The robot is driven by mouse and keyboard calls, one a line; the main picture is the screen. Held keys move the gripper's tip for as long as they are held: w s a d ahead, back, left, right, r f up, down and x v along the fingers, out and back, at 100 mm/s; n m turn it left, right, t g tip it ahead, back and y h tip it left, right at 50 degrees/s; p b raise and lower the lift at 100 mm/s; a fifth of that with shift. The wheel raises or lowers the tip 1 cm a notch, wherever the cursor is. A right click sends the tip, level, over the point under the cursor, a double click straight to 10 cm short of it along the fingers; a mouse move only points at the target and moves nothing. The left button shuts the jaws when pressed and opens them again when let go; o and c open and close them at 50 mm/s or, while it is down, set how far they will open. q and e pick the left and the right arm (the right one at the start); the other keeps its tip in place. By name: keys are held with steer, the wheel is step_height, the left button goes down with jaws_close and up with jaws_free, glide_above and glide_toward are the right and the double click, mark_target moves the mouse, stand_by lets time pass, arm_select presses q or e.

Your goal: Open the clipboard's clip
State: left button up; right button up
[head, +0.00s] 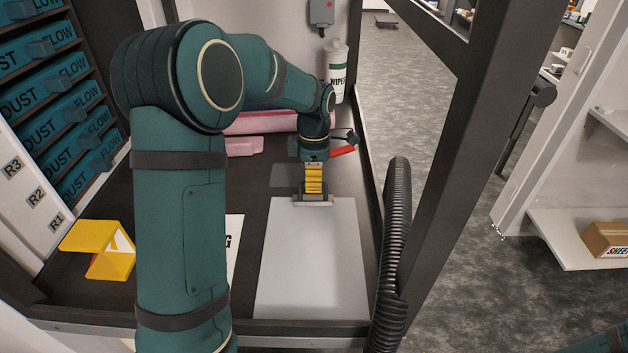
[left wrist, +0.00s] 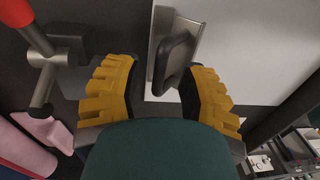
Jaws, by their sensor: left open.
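The clipboard (head: 312,265) lies flat on the dark bench, its pale board towards the front edge. Its metal clip (head: 312,202) is at the far end, partly hidden by my left gripper (head: 314,188), which points down over it. In the left wrist view, the yellow fingers of my left gripper (left wrist: 160,78) are spread apart. The clip's dark lever (left wrist: 176,58) stands between them, nearer the right finger; I cannot tell whether it touches. The pale board (left wrist: 255,50) extends beyond. My right gripper is not in view.
A red-handled tool (head: 342,151) is close behind my left gripper. A wipes bottle (head: 337,72) stands at the back right. A black ribbed hose (head: 394,255) and frame post bound the right side. A yellow holder (head: 97,249) sits at the left.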

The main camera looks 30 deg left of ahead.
arm_select(q)
steer(key=shift+f, duration=0.15)
jaws_close()
stand_by(0.4)
steer(key=g+h+p, duration=0.1)
steer(key=p, duration=0.3)
steer(key=w+a+g+h+p, duration=0.1)
steer(key=g+p, duration=0.1)
steer(key=p, duration=0.2)
steer(key=shift+w+f+p, duration=0.2)
steer(key=shift+p, duration=0.1)
steer(key=shift+w+f+g+p, duration=0.15)
steer(key=shift+f+g+p, duration=0.1)
steer(key=shift+g+p, duration=0.25)
steer(key=shift+f, duration=0.1)
